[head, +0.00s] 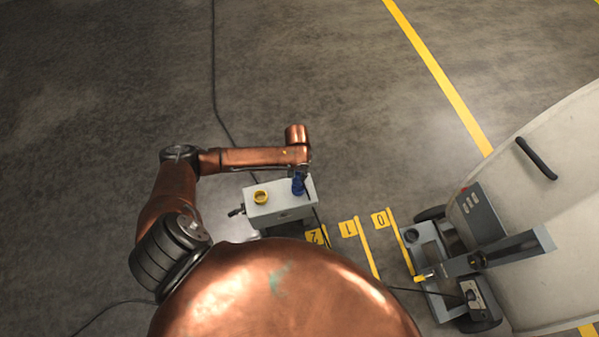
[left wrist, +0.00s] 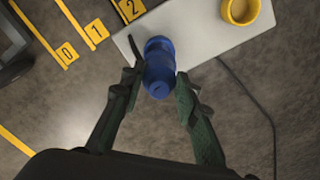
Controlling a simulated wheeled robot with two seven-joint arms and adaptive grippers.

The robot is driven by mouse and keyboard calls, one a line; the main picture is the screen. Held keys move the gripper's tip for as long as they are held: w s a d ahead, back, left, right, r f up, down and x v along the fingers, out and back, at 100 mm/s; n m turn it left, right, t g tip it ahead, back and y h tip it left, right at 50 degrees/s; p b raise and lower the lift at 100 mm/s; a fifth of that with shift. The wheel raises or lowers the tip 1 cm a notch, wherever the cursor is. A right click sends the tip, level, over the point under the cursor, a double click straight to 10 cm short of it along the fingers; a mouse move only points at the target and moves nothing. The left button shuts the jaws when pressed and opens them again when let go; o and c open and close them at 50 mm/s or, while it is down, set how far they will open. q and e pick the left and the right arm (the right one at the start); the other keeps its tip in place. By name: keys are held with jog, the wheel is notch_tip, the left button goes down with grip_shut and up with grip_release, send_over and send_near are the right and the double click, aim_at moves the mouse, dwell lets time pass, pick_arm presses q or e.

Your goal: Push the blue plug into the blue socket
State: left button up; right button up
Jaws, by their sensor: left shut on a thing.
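The blue plug (left wrist: 158,82) is between the two fingers of my left gripper (left wrist: 157,86), which is shut on it. In the head view the blue plug (head: 298,186) shows at the right end of a light grey box (head: 283,211), below the end of my left arm. The blue plug is at the edge of the box top in the left wrist view. The blue socket cannot be told apart from the plug, so I cannot tell how deep the plug sits. My right gripper is not in view.
A yellow ring-shaped socket (head: 260,197) is on the left of the box top. Yellow floor marks labelled 0 (head: 380,219), 1 and 2 lie to the right. A grey wheeled stand (head: 480,258) and a large pale curved body (head: 560,190) stand far right. Dark cables cross the floor.

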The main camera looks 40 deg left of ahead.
pick_arm(q)
jog(key=shift+f+b, duration=0.5)
jog(key=shift+f, duration=0.25)
jog(key=shift+r, duration=0.35)
jog(key=shift+p, duration=0.35)
jog(key=shift+p, duration=0.5)
jog(key=shift+f, duration=0.55)
jog(key=shift+f, duration=0.55)
jog(key=shift+f, duration=0.2)
jog(key=shift+f, duration=0.5)
jog(key=shift+s+f, duration=0.1)
jog(key=shift+f, duration=0.45)
